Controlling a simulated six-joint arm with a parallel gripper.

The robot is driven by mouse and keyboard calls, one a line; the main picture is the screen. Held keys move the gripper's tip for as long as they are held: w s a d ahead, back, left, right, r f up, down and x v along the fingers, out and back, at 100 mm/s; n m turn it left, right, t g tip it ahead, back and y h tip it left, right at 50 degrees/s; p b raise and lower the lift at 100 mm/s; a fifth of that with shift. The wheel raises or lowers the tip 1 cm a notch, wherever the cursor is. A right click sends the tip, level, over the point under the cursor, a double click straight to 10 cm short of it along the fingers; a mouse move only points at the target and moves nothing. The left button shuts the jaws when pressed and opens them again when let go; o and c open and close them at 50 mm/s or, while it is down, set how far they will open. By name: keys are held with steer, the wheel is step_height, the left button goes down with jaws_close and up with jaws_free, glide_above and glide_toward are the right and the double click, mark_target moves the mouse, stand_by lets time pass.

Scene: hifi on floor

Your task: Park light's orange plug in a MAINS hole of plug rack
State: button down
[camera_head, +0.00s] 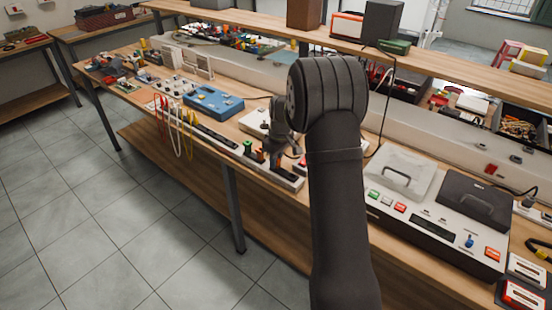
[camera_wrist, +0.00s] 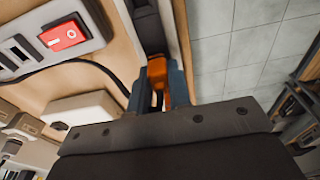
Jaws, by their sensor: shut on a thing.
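The orange plug (camera_wrist: 157,72) is between the two blue-grey fingers of my gripper (camera_wrist: 157,88) in the wrist view. My gripper is shut on it. A dark cord shows below the plug, between the fingers. The plug is close to a black part and the pale strip of the plug rack (camera_wrist: 140,12); I cannot tell whether it is in a hole. In the head view my gripper (camera_head: 277,152) points down over the front edge of the bench, at the rack (camera_head: 285,176). A green plug (camera_head: 248,147) stands upright in the rack. The rack's labels are unreadable, and my wrist hides part of it.
In the wrist view a panel with a red switch (camera_wrist: 63,36) is at the upper left, and a black cable (camera_wrist: 85,63) curves toward my gripper. In the head view a blue box (camera_head: 213,102) stands left, and a grey-topped device (camera_head: 440,205) stands right. The floor in front is clear.

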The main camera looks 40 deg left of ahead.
steer(key=shift+f, duration=0.2)
stand_by(0.5)
steer(key=c, duration=1.3)
jaws_free()
steer(key=shift+o, duration=0.2)
step_height(320, 180, up, 22)
steer(key=d, duration=0.2)
steer(key=shift+r, duration=0.15)
step_height(320, 180, down, 7)
